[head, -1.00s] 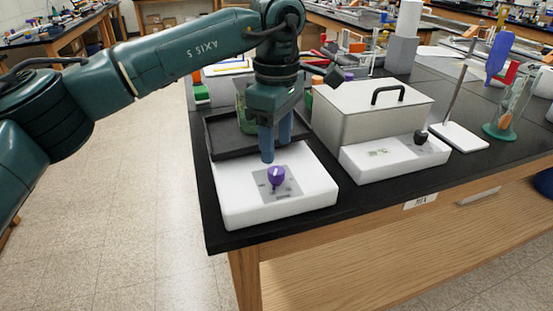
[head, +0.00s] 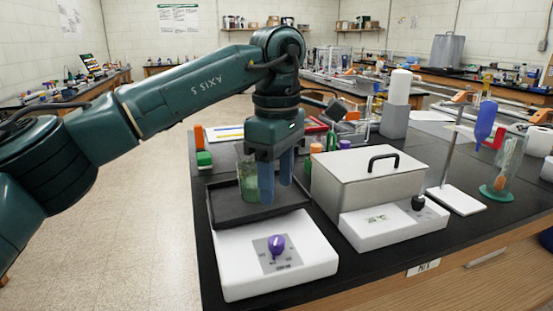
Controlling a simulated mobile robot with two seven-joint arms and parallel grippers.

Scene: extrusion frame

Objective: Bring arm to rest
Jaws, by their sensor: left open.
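My left arm comes in from the left in the head view, and its gripper (head: 276,182) points down over the bench. The gripper is open, its two blue fingers apart with nothing seen between them. It hangs over the black tray-like top of a white device (head: 228,262) with a purple knob (head: 276,245). I cannot tell how high the fingertips are above the top. My right gripper is not in view.
A lidded metal box (head: 365,180) on a white base with a black knob stands right of the gripper. Floor left of the bench is clear.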

